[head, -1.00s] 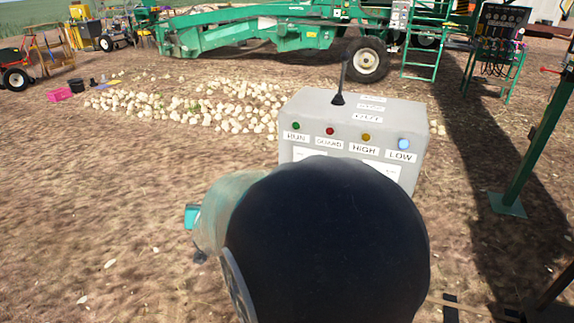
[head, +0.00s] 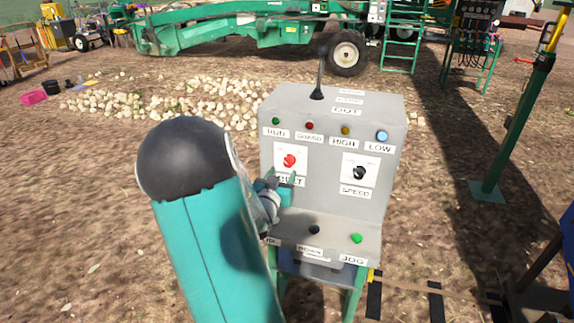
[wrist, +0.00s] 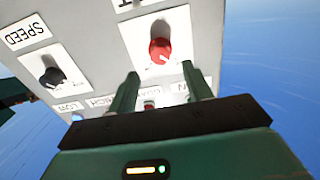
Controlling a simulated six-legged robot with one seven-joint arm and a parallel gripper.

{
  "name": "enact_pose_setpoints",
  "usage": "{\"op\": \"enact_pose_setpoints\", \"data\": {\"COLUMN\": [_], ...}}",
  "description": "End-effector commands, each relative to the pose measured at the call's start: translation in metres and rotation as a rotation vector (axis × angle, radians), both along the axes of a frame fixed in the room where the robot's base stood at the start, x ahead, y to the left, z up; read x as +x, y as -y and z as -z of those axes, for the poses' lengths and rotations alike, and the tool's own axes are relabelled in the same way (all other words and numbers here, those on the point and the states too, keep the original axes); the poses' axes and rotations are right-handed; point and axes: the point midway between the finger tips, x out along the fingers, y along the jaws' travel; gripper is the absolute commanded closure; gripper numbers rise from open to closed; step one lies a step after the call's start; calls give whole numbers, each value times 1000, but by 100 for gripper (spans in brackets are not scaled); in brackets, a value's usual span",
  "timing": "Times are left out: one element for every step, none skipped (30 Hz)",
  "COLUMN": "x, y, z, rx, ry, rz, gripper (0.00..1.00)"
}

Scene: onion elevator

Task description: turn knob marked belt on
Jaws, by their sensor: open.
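A grey control box (head: 335,215) stands ahead of me. The red knob (head: 290,160) sits on a white plate at the left of its front face. The label below it is partly hidden by my gripper; the letters I can read fit "BELT". The red knob also shows in the wrist view (wrist: 160,50), upper middle, with a white pointer mark. My gripper (head: 284,178) is just in front of and below the red knob. In the wrist view my gripper (wrist: 161,76) is open, its two green fingers apart, pointing at the knob, with nothing between them.
A black SPEED knob (head: 359,172) is to the right on the same face. A black lever (head: 319,75) rises from the top. A green button (head: 356,239) sits on the lower ledge. A green post (head: 515,130) stands at right.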

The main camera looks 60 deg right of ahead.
Motion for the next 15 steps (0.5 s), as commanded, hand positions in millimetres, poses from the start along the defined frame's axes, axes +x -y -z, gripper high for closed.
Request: {"op": "enact_pose_setpoints", "data": {"x": [1, 3, 4, 5, 5, 7, 7, 8, 9, 9, 10, 10, 10, 10, 11], "y": [11, 17, 24, 30, 34, 41, 45, 48, 52, 55, 57, 59, 60, 61, 62], "z": [1, 0, 0, 0, 1, 0, 0, 0, 1, 0, 0, 0, 0, 0, 0], "rx": [0, -1, -1, 0, 1, -1, 0, 0, 1, 1, 0, 0, 0, 1, 1], "ry": [-3, -3, -2, -2, -2, -1, -1, -1, -1, -1, 0, 0, 0, 0, 0], "rz": [0, 0, 1, 0, 0, 0, -1, -2, -2, -2, -2, -2, -2, -2, -2], "gripper": [50, 50, 50, 50, 50, 50, 50, 50, 50, 50, 50, 50, 50, 50, 50]}}
